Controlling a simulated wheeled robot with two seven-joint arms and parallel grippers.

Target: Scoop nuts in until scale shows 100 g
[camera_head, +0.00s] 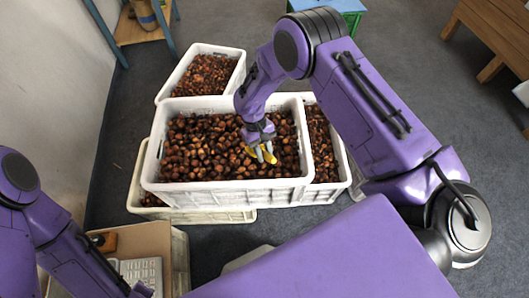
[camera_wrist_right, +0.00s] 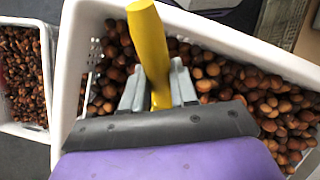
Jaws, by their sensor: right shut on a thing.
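Chestnuts (camera_head: 200,150) fill a large white crate (camera_head: 225,191) in the middle of the head view. My right gripper (camera_head: 262,150) is over these nuts, shut on a yellow scoop (camera_head: 262,158). In the right wrist view the scoop's yellow handle (camera_wrist_right: 149,40) stands between the two grey fingers (camera_wrist_right: 158,88). The scoop's bowl is largely hidden, and I cannot tell whether it holds nuts. My left arm comes in at the lower left, but its gripper is not visible. I cannot make out a scale reading.
More nut-filled crates stand behind (camera_head: 239,75) and at the right (camera_head: 343,175) of the middle crate. A cardboard box (camera_head: 150,238) with a grey keypad-like object (camera_head: 142,272) stands at lower left. A wall rises at left. A wooden bench (camera_head: 490,35) is far right, with open floor before it.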

